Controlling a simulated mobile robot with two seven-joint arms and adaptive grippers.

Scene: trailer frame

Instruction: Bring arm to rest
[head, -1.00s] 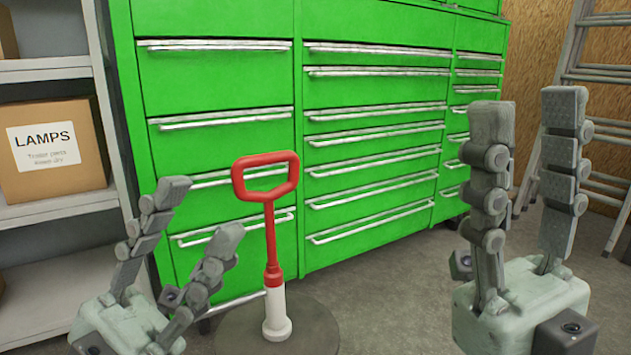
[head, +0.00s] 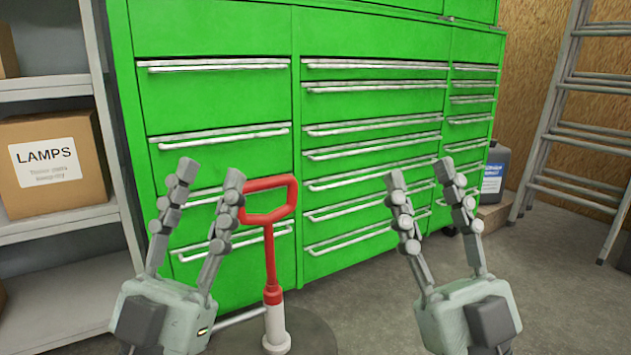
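My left gripper (head: 204,178) points upward at the lower left in the head view. Its two fingers are spread apart with nothing between them. Its right finger overlaps the left edge of a red handle in the picture; I cannot tell whether they touch. My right gripper (head: 420,180) points upward right of centre, in front of the green drawers. Its fingers are also apart and empty.
The red handle (head: 269,240) stands upright on a white post (head: 276,325) over a dark round base. A green drawer cabinet (head: 220,100) fills the back. A shelf with a LAMPS box (head: 52,165) stands left. A ladder (head: 545,125) and a dark canister (head: 495,172) are right.

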